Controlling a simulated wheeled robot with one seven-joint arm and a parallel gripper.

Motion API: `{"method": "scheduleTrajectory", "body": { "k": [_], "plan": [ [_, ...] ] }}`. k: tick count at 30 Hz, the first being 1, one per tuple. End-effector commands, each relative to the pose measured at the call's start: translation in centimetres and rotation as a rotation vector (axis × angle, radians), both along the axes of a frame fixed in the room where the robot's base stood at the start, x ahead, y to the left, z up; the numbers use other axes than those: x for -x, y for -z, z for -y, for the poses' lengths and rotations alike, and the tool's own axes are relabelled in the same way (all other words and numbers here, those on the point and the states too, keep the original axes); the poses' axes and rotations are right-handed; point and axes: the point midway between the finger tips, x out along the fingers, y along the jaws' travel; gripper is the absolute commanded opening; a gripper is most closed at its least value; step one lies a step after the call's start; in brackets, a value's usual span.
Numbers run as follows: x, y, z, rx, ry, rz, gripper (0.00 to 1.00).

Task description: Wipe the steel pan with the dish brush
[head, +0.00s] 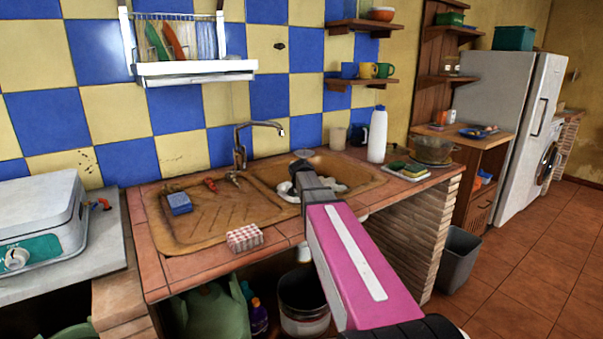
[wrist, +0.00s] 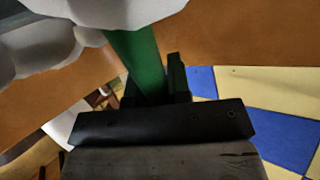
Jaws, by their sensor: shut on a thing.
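My gripper (wrist: 150,82) is shut on a green handle (wrist: 136,55), which I take to be the dish brush. White rounded shapes (wrist: 45,45) lie close to the handle in the wrist view; I cannot tell whether any belongs to the brush. In the head view my arm reaches over the sink basin, and the held brush is hardly visible there. A white scalloped piece (head: 350,178) lies in the basin behind my arm. I cannot pick out the steel pan with certainty.
The brown sink (head: 215,222) has a tap (head: 240,150) at its back. A blue sponge (head: 179,203) and a red-and-white block (head: 244,238) lie on the left. A white bottle (head: 377,135) and a sponge tray (head: 408,172) stand on the right.

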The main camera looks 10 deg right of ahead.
Motion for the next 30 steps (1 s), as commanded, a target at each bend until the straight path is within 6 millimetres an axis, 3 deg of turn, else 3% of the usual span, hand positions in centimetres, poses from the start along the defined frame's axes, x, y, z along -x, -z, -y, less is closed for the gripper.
{"method": "scheduleTrajectory", "body": {
  "k": [30],
  "plan": [
    [5.1, -0.1, -0.5, -0.001, 0.0, 0.0, 0.0]
  ]
}}
